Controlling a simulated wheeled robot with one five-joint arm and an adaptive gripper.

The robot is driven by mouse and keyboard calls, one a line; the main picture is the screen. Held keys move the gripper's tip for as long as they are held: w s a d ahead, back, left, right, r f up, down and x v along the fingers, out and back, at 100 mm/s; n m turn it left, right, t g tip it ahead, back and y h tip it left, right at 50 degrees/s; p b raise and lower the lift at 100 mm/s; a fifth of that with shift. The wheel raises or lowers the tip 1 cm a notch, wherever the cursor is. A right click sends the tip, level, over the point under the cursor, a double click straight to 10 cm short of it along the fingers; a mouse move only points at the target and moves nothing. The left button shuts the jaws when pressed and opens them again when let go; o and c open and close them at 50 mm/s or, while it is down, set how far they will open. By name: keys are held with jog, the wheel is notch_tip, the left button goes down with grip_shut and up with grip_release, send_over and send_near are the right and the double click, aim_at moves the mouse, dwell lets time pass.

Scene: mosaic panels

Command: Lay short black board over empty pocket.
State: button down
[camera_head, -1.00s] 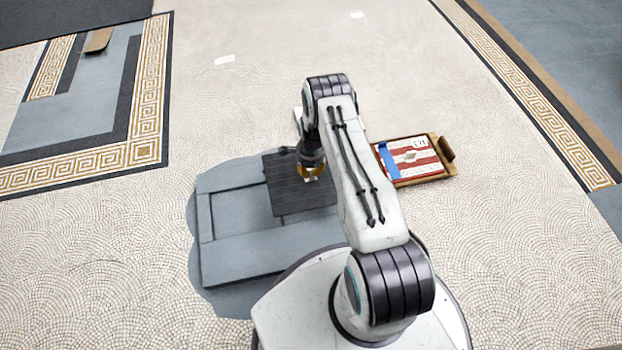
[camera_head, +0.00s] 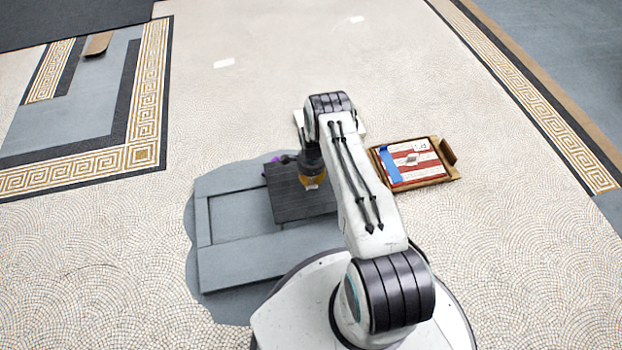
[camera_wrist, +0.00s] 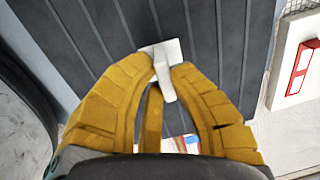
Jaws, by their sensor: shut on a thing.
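The short black board (camera_head: 290,204) is a dark ribbed square over the right part of the grey recessed patch. In the wrist view the board (camera_wrist: 95,40) fills the upper middle. My gripper (camera_head: 313,184) is above the board, with its yellow fingers (camera_wrist: 163,72) shut on the board's small pale handle. The grey patch with its framed pocket (camera_head: 232,215) shows to the left of the board; its right part is hidden under the board and my arm. I cannot tell whether the board touches the patch.
A wooden tray (camera_head: 430,181) with red, white and blue pieces stands to the right of my arm. A white object (camera_head: 299,121) is partly hidden behind my arm. A small purple thing (camera_head: 276,160) shows at the board's far edge. Open mosaic floor (camera_head: 260,100) lies beyond.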

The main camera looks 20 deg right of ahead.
jog(key=shift+f+b, duration=0.6)
jog(key=shift+b, duration=0.15)
jog(key=c, duration=1.3)
grip_release()
jog(key=shift+o, duration=0.2)
jog(key=shift+r, duration=0.1)
